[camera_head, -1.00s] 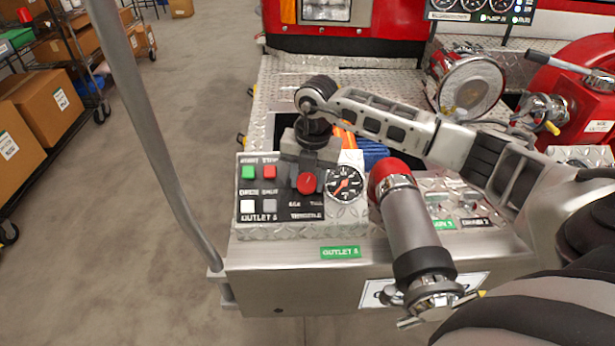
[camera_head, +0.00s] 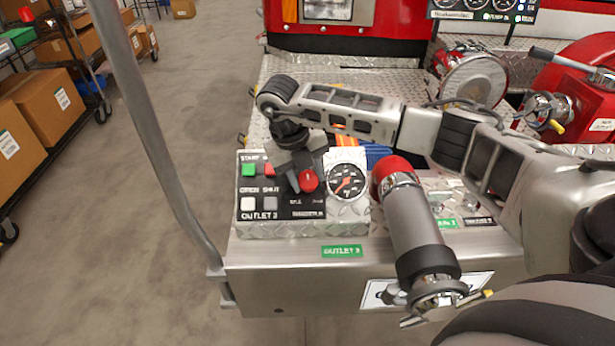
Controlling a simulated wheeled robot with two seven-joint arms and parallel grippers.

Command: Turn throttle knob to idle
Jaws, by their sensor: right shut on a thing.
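The red throttle knob (camera_head: 308,181) sits at the right side of the black control panel (camera_head: 281,207), left of the round gauge (camera_head: 346,181). My right gripper (camera_head: 301,178) reaches down from above and is shut on the knob. Its fingers are tilted, leaning to the left at the top, and they cover part of the knob and the panel behind it. The throttle label below is too small to read for its idle mark. My left gripper is not in view.
Green (camera_head: 249,170) and red (camera_head: 268,170) buttons and white (camera_head: 248,203) and grey (camera_head: 270,203) buttons lie left of the knob. A grey pole (camera_head: 150,130) rises at the left.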

